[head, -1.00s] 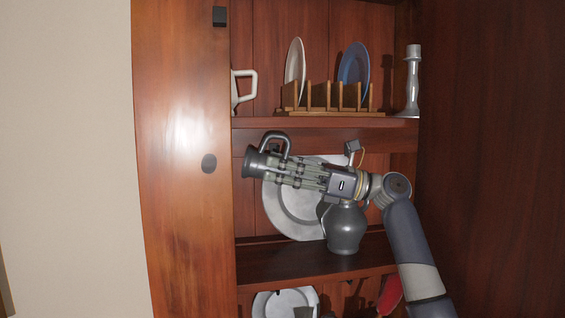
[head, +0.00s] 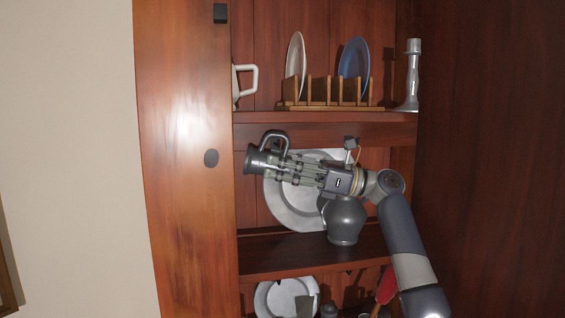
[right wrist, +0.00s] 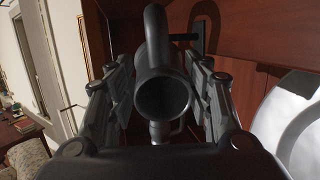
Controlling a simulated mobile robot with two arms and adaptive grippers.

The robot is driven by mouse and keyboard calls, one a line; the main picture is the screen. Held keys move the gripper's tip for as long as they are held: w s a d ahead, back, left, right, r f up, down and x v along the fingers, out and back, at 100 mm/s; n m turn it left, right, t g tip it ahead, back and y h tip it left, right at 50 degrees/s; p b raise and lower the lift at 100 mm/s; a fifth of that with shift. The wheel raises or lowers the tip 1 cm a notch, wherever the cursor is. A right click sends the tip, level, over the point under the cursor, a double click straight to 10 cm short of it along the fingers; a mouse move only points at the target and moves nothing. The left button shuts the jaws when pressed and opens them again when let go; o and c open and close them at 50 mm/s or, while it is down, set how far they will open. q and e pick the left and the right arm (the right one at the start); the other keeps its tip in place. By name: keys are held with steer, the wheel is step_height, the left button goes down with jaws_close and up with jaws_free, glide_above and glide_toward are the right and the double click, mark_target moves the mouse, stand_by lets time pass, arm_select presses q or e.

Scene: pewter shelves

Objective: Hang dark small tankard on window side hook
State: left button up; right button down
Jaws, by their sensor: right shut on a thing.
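The dark small tankard (head: 255,161) is in my right gripper (head: 283,167), whose fingers are shut around its body. It lies tilted on its side, one round end toward the left and its loop handle on top, just below the upper shelf. The right wrist view shows the tankard's dark round end and handle (right wrist: 161,95) between the two fingers. A dark bracket with a short bar, apparently a hook (right wrist: 198,36), is on the wood beyond and right of the handle; I cannot tell which hook it is. My left gripper is out of view.
A large pewter plate (head: 291,210) and a dark pewter jug (head: 344,222) stand on the shelf behind and below my right arm. Above are a wooden plate rack (head: 327,106), a candlestick (head: 412,80) and a white mug (head: 244,82). The cabinet's front upright (head: 183,220) is left of the tankard.

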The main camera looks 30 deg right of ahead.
steer(key=shift+w+d, duration=0.15)
steer(key=c, duration=1.1)
jaws_free()
steer(key=o, duration=0.4)
steer(key=shift+w+f, duration=0.1)
steer(key=shift+w, duration=0.05)
steer(key=shift+w+d+f, duration=0.1)
steer(key=shift+w+f, duration=0.2)
steer(key=shift+w, duration=0.3)
steer(key=shift+s+r, duration=0.1)
steer(key=shift+s, duration=0.2)
steer(key=shift+s+r, duration=0.1)
steer(key=shift+s, duration=0.15)
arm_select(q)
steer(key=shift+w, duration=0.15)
arm_select(e)
steer(key=shift+w, duration=0.25)
